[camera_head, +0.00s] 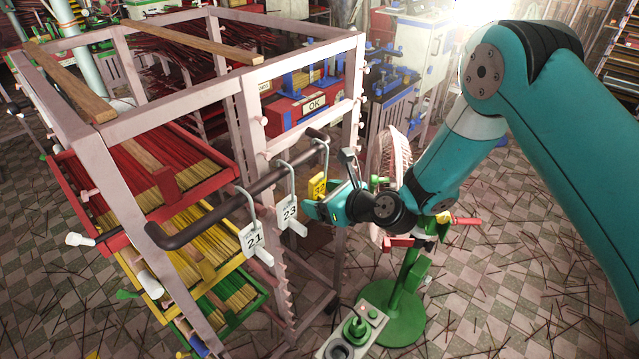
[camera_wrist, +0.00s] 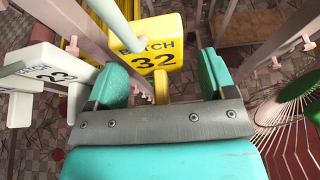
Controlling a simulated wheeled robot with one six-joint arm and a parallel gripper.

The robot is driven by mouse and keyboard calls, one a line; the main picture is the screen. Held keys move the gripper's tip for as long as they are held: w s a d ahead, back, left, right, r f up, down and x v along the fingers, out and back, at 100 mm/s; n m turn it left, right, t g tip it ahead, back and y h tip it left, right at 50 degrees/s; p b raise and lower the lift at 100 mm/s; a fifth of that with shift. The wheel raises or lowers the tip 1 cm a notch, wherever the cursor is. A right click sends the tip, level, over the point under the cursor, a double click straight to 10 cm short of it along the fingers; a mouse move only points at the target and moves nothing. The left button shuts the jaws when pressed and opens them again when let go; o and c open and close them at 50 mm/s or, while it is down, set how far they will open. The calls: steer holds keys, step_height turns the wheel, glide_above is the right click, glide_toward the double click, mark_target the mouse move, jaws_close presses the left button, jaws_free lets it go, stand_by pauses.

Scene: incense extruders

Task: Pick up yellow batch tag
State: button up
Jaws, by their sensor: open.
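The yellow batch tag (camera_head: 317,186) hangs from a hook on the dark rail (camera_head: 245,195) of the rack. In the wrist view the yellow tag (camera_wrist: 154,45) reads "BATCH 32". My gripper (camera_head: 322,205) is at the yellow tag. In the wrist view my gripper (camera_wrist: 162,80) is open, with one teal finger on each side of the tag's lower part. Whether a finger touches the tag I cannot tell. The white tag 23 (camera_head: 290,215) hangs left of it, and its face (camera_wrist: 48,72) is close to my left finger. The white tag 21 (camera_head: 252,240) hangs further left.
The rack (camera_head: 350,75) holds red, yellow and green trays (camera_head: 235,262) of incense sticks. A fan (camera_head: 385,155) on a green stand (camera_head: 405,300) is close behind my wrist. A control box (camera_head: 375,318) stands below. Loose sticks litter the tiled floor (camera_head: 500,290).

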steer(key=c, duration=1.1)
steer(key=shift+r, duration=0.1)
